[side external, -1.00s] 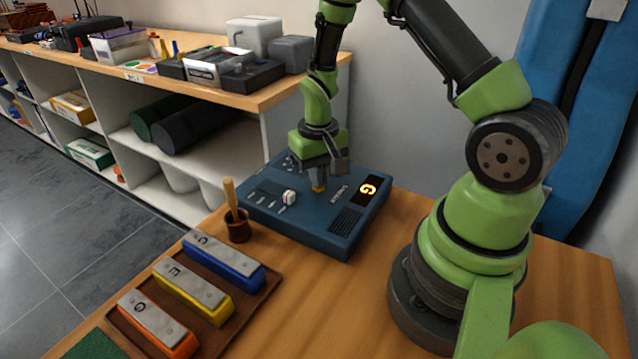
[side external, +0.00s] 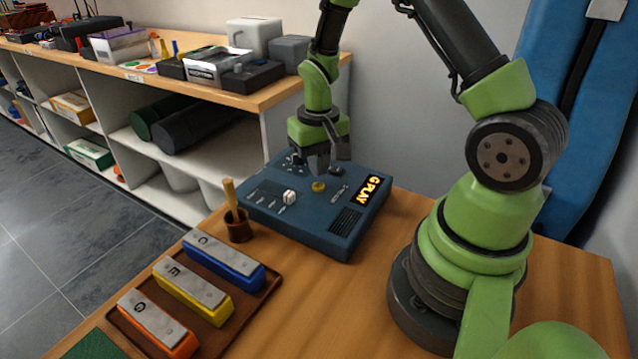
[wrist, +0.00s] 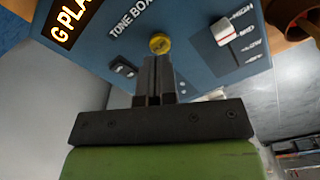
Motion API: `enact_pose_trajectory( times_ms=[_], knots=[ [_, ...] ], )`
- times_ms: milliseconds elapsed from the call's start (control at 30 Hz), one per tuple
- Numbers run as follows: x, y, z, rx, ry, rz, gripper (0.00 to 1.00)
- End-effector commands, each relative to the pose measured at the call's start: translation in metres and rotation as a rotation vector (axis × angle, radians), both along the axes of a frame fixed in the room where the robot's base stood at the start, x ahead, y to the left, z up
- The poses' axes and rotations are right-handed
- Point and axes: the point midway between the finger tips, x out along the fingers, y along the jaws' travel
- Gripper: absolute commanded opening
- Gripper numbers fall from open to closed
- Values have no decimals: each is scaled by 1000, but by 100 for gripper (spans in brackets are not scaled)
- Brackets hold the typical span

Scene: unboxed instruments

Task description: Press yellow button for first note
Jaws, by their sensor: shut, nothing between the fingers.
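The yellow button (side external: 319,187) is a small round knob on top of the blue tone box (side external: 345,238). In the wrist view the yellow button (wrist: 160,43) shows just beyond my fingertips. My gripper (side external: 322,170) is shut and empty, raised a little above the box behind the button. It also shows in the wrist view (wrist: 156,62), its fingers together. The lit display (side external: 373,190) on the box reads "G PLAY". A white slider knob (side external: 289,197) sits on the box left of the button.
A brown tray (side external: 253,301) holds blue, yellow and orange chime bars with metal tops at the front left. A brown cup (side external: 238,230) with a wooden stick stands between tray and box. Bare table lies right of the tray.

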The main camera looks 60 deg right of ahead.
Motion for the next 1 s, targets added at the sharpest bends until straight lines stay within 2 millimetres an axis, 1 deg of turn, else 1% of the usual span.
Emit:
enact_pose_trajectory(
  times_ms=[300,600,1000],
  knots=[
    [0,0,21,-1,-2,1,0],
    [0,0,38,-1,-2,2,0],
    [0,1,42,-1,-4,2,0]
  ],
)
